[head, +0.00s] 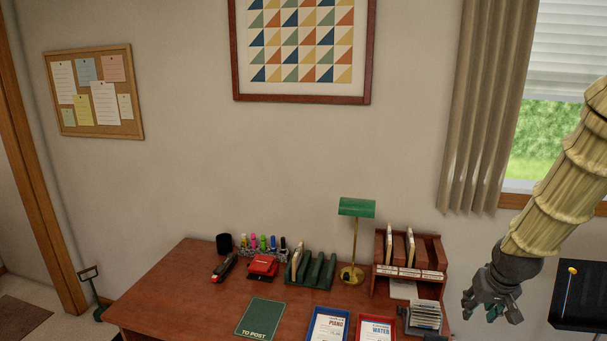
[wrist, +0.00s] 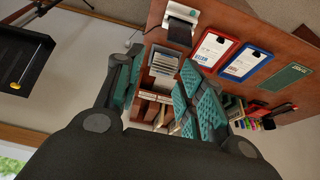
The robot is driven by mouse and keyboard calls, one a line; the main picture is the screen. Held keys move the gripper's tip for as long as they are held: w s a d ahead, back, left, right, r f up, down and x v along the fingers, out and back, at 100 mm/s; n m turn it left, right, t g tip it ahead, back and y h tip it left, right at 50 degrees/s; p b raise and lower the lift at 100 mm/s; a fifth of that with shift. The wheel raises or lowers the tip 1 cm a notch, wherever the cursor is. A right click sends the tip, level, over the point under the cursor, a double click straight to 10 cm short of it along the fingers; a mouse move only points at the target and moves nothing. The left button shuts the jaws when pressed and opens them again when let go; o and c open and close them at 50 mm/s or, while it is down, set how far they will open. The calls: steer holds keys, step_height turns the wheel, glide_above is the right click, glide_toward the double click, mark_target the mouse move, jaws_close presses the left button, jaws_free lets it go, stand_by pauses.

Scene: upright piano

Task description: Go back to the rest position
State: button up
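My arm comes in from the right side of the head view, in a ribbed cream sleeve. My dark grey gripper (head: 491,309) hangs to the right of the desk (head: 180,287), pointing down. In the wrist view my gripper (wrist: 160,62) has its two teal-padded fingers apart, with nothing between them. Desk items show beyond the fingers, apart from them.
The desk holds a green lamp (head: 356,208), a wooden sorter (head: 435,270), a card holder (head: 425,316), a blue tray (head: 310,323), a red tray (head: 393,326) and a green mat (head: 261,318). A black stand (head: 582,297) is right of my gripper.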

steer(key=s+a+f+g+b, duration=0.1)
steer(key=s+a+f, duration=0.25)
steer(key=f, duration=0.55)
steer(key=s+a+f+n+b, duration=0.1)
steer(key=s+a+f, duration=0.3)
steer(key=f, duration=0.5)
steer(key=s+a+f+g+b, duration=0.1)
steer(key=s+a+f, duration=0.2)
steer(key=s+f, duration=0.35)
steer(key=s+a+f+b, duration=0.1)
steer(key=s+a+f, duration=0.2)
steer(key=s+f, duration=0.3)
steer(key=s+a+f+n+g+b, duration=0.1)
steer(key=s+a+f, duration=0.1)
steer(key=s+f, duration=0.4)
steer(key=s+a+f+g+y+b, duration=0.1)
steer(key=s+a+f, duration=0.2)
steer(key=s+f, duration=0.3)
steer(key=s, duration=0.2)
steer(key=shift+s+a, duration=0.3)
steer(key=shift+a, duration=0.05)
